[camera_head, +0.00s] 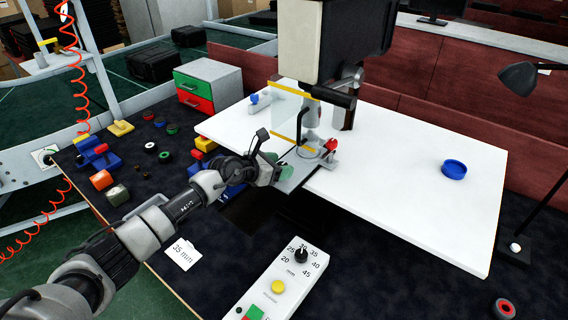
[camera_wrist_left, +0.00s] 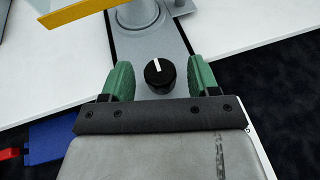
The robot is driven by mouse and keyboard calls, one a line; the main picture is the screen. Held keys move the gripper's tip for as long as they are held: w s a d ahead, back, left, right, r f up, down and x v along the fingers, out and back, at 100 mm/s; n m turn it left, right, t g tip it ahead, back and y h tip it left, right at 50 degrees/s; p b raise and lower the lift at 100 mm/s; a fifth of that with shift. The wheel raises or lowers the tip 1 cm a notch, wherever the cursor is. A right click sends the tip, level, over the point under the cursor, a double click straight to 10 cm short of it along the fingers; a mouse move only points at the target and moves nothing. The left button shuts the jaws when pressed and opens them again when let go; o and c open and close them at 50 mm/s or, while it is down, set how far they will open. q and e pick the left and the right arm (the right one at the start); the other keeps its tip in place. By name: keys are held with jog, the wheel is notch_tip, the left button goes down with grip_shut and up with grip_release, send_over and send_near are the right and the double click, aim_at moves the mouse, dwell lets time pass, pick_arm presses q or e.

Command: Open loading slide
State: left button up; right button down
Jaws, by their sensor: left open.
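The loading slide is a grey metal plate, seen in the head view (camera_head: 297,172) under the press and in the wrist view (camera_wrist_left: 148,44). A black round knob (camera_wrist_left: 159,72) with a white line stands on its near end. My left gripper (camera_head: 280,168) is at this end; its green fingers also show in the wrist view (camera_wrist_left: 161,82). They are open, one on each side of the knob, with visible gaps. In the head view the knob is hard to make out by the gripper. My right gripper is not in view.
The machine head (camera_head: 325,45) and a yellow-edged clear guard (camera_head: 290,112) stand over the slide. A red clamp part (camera_head: 331,146) is beside it. A control panel (camera_head: 284,284) lies in front. A blue dish (camera_head: 454,169) sits on the otherwise clear white right side.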

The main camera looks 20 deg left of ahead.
pick_arm(q)
jog(key=shift+x, duration=0.8)
jog(key=shift+c, duration=0.9)
grip_shut()
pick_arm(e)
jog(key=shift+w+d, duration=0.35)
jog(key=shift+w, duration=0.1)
